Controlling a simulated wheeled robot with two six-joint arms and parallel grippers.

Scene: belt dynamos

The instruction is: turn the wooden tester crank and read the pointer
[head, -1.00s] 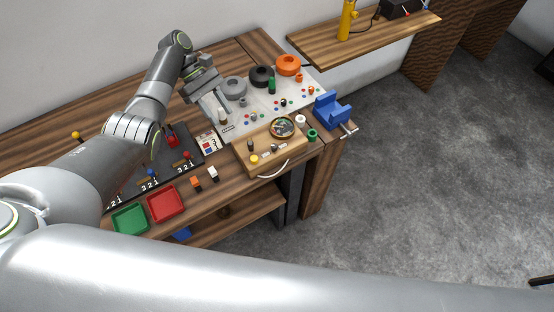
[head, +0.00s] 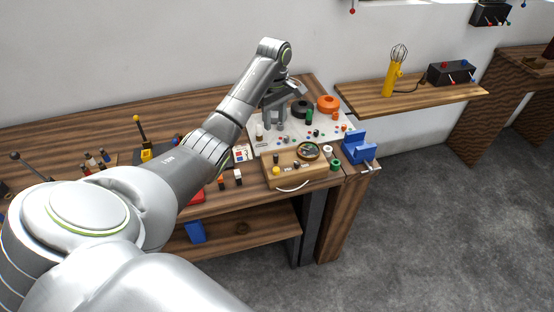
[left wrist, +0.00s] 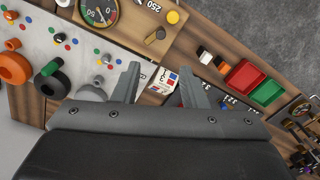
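The wooden tester (head: 288,172) lies near the table's front edge, with a round dial (head: 308,151) at its back right. In the left wrist view the dial (left wrist: 99,12) is cut by the top edge, and I cannot read its pointer surely. What looks like the tester's crank (left wrist: 155,37) is a small wooden arm beside a yellow knob (left wrist: 172,17). My left gripper (head: 275,128) is above the pale mat, behind the tester and apart from it. Its two fingers (left wrist: 160,86) are open with nothing held. My right gripper is out of view.
A printed card (left wrist: 161,80) shows beyond my left fingers. Black (head: 299,109) and orange (head: 328,103) rings stand on the mat (head: 262,145). A blue vise-like block (head: 356,148) stands right of the tester. A white cable handle (head: 292,188) hangs at its front.

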